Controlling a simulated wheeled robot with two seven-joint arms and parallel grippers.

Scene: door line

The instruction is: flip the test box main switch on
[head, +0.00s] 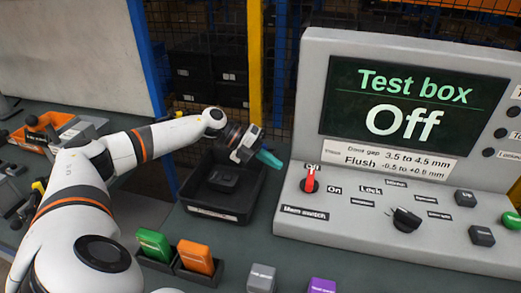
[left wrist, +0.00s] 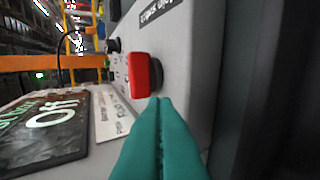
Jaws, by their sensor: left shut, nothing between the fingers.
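The test box (head: 300,120) is a grey console whose dark screen (head: 415,105) reads "Test box Off". Its main switch (head: 310,182) is a red handle on the lower left of the sloped panel, pointing up toward the "Off" label, with "On" to its right. In the left wrist view the red switch (left wrist: 145,75) lies just beyond the fingertips, with no clear contact. My left gripper (head: 268,159) has teal fingers, shut and empty, a little left of the switch in the head view; it also shows in the left wrist view (left wrist: 158,103). My right gripper is out of view.
A black bin (head: 205,211) holding a dark part stands below my left gripper. Small holders with a green block (head: 153,243) and an orange block (head: 197,257) stand in front. A lock knob (head: 407,219) and grey buttons sit farther right on the panel.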

